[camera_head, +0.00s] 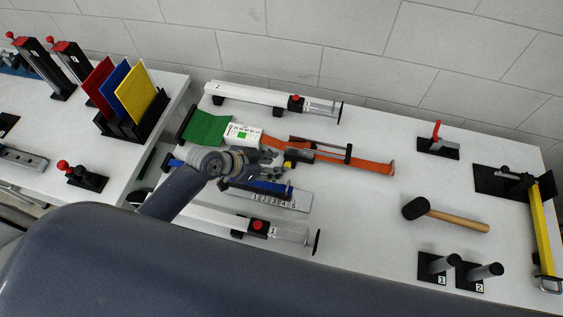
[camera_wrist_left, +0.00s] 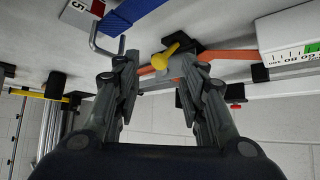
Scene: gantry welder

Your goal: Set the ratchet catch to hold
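A small yellow lever (camera_wrist_left: 174,48) on a black block, apparently the ratchet catch, sits by the orange strap (camera_wrist_left: 232,57) in the left wrist view. In the head view a yellow part (camera_head: 288,164) shows beside the orange strap (camera_head: 372,167). My left gripper (camera_wrist_left: 158,62) is open and empty, its two fingers on either side of the lever's lower area in the wrist view; I cannot tell if they touch it. In the head view my left gripper (camera_head: 268,160) is just left of the yellow part and partly hides the mechanism. The catch's setting is unclear. My right gripper is not in view.
A white scale box (camera_head: 243,134) and green strap (camera_head: 207,128) lie close behind my left gripper. A blue strap (camera_head: 262,186) and a numbered plate (camera_head: 297,201) lie in front. A mallet (camera_head: 445,214) lies right.

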